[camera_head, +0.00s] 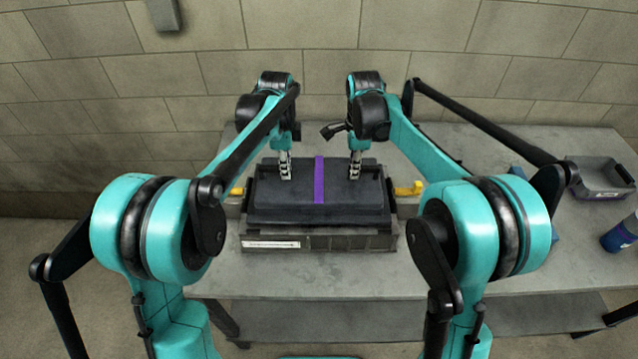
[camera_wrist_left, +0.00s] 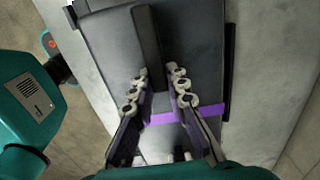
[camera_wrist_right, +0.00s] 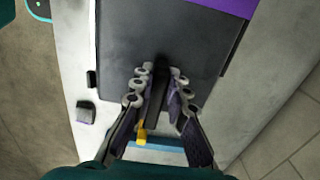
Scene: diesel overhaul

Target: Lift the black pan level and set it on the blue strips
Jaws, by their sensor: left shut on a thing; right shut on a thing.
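The black pan (camera_head: 285,208) lies level over a grey block-like base (camera_head: 325,241) on the table; I cannot tell whether it touches the base. A purple band (camera_head: 319,180) crosses its middle. My left gripper (camera_head: 285,172) is shut on a dark raised rib of the pan, which shows between the fingers in the left wrist view (camera_wrist_left: 148,45). My right gripper (camera_head: 355,170) is shut on a rib at the pan's right part, seen in the right wrist view (camera_wrist_right: 160,78). The blue strips (camera_head: 555,238) are mostly hidden behind my right arm.
Yellow pieces (camera_head: 408,188) stick out at the base's sides. A grey bin (camera_head: 600,178) stands on the table's right, with a blue container (camera_head: 620,236) near the right edge. A block wall (camera_head: 300,40) rises behind the grey table (camera_head: 450,145).

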